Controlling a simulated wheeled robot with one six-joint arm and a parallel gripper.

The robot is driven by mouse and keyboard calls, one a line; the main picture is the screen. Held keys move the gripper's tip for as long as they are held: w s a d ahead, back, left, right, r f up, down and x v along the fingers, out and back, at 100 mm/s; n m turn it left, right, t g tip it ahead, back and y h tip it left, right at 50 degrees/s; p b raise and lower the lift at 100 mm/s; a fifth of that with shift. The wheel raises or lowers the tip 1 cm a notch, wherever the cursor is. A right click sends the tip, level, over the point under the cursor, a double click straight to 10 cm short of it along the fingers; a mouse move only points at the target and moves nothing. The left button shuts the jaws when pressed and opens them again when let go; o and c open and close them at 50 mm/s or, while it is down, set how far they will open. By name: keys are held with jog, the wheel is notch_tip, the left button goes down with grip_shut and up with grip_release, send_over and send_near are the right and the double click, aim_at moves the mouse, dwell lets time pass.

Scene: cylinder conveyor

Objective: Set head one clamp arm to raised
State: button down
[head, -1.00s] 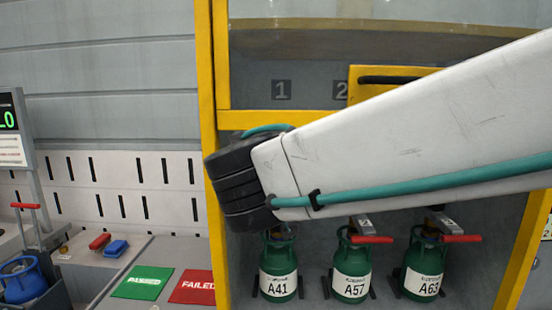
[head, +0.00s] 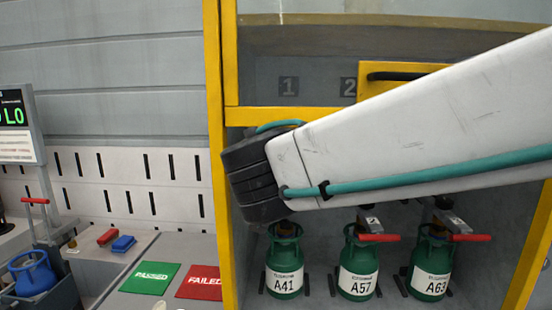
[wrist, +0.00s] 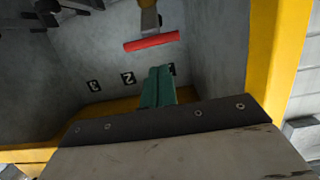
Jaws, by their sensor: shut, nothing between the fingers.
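My gripper (wrist: 160,72) shows in the wrist view as two teal fingers pressed together, shut and empty. A red-handled clamp arm (wrist: 151,41) hangs just beyond the fingertips, apart from them. It lies closest to the partly hidden number 1 plate (wrist: 171,68) and appears to be head one's. In the head view, the green cylinder A41 (head: 285,268) stands in the leftmost place, below the number 1 plate (head: 288,86). My arm crosses in front there and hides head one's clamp and my gripper.
Cylinders A57 (head: 358,268) and A63 (head: 430,270) stand to the right, each with a red clamp handle above. A yellow post (head: 216,150) edges the cabinet on the left. Outside it are a green PASSED mat (head: 150,278), a red FAILED mat (head: 200,283) and a blue cylinder (head: 32,272).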

jog(key=x, duration=0.9)
jog(key=shift+w, duration=0.1)
